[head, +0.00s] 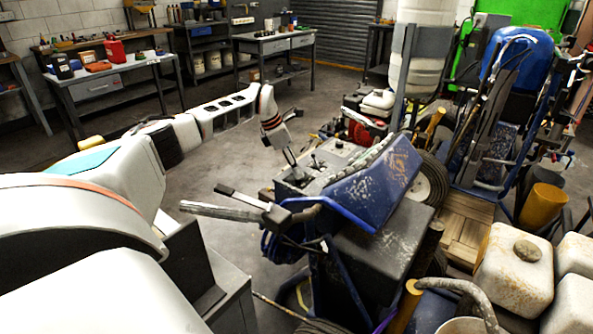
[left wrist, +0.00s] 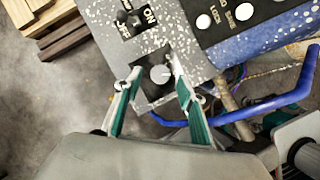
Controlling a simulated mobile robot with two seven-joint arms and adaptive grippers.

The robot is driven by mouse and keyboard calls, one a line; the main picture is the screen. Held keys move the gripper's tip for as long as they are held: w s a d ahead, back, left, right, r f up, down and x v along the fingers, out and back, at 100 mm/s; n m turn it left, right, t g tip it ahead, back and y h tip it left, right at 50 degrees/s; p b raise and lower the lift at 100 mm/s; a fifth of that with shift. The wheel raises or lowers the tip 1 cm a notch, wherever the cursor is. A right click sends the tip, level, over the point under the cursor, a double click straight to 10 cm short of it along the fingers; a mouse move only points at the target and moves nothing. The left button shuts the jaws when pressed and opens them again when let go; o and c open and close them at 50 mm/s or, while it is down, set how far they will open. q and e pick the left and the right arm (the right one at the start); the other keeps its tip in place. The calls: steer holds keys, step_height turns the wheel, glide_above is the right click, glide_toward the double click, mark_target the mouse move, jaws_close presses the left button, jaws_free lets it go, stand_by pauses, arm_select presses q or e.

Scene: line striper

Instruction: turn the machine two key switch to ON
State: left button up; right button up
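The machine (head: 375,185) is a blue, paint-spattered line striper with a grey speckled control panel (head: 335,155). In the left wrist view a round silver knob (left wrist: 160,74) sits on a black plate at the panel's near edge. Above it is a black switch (left wrist: 128,18) beside a label reading ON and OFF. I cannot tell for certain which one is the key switch. My left gripper (left wrist: 152,76) is open, its green-backed fingers on either side of the silver knob with gaps visible. In the head view the left gripper (head: 288,155) is over the panel's left end. My right gripper is out of view.
Another blue machine (head: 505,100) and white containers (head: 515,268) crowd the right. Bare floor lies left of the panel.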

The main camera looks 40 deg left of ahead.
arm_select(q)
steer(key=v, duration=1)
stand_by(0.3)
